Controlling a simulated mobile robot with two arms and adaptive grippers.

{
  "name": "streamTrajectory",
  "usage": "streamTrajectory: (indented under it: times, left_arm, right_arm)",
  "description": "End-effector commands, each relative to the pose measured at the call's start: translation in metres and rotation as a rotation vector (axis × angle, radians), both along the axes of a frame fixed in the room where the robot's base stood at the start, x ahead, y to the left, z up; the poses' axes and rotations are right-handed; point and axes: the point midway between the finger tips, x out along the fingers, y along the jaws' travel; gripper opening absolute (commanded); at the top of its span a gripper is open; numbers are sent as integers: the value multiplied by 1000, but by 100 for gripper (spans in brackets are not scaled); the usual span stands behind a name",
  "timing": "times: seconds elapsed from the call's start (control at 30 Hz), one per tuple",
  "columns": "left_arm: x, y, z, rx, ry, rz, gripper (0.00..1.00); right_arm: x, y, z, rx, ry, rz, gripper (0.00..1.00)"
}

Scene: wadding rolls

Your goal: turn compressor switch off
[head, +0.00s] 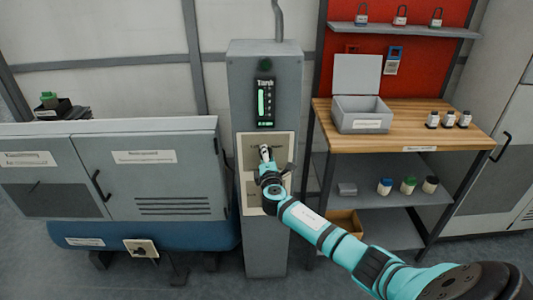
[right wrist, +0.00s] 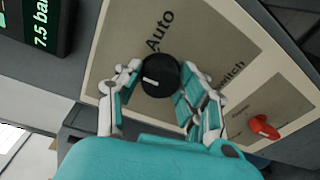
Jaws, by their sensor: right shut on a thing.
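The grey column carries a beige switch plate (head: 284,143); it also shows in the right wrist view (right wrist: 222,55). On this plate is a round black knob (right wrist: 162,72) with a short white mark, beside the word "Auto". Part of a word ending in "witch" shows to its right. My right gripper (head: 266,153) is at the plate, its two fingers on either side of the black knob and shut on it. In the head view the gripper hides the knob. A red knob (right wrist: 263,127) sits on the plate, lower right in the wrist view. My left gripper is not in view.
A tank display (head: 264,102) is above the plate. A grey cabinet (head: 150,165) over a blue tank (head: 110,236) stands left. On the right, a wooden bench (head: 440,135) holds an open grey box (head: 362,113) and small bottles.

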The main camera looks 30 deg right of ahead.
Motion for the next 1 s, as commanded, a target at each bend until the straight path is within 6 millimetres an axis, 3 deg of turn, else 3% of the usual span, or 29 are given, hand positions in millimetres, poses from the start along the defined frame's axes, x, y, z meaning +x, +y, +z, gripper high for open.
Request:
streamTrajectory:
  times: [0.6,1.0]
  left_arm:
    - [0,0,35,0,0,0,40]
    - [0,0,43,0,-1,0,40]
  right_arm:
    - [0,2,1,-469,291,3,7]
    - [0,3,-1,-629,389,3,7]
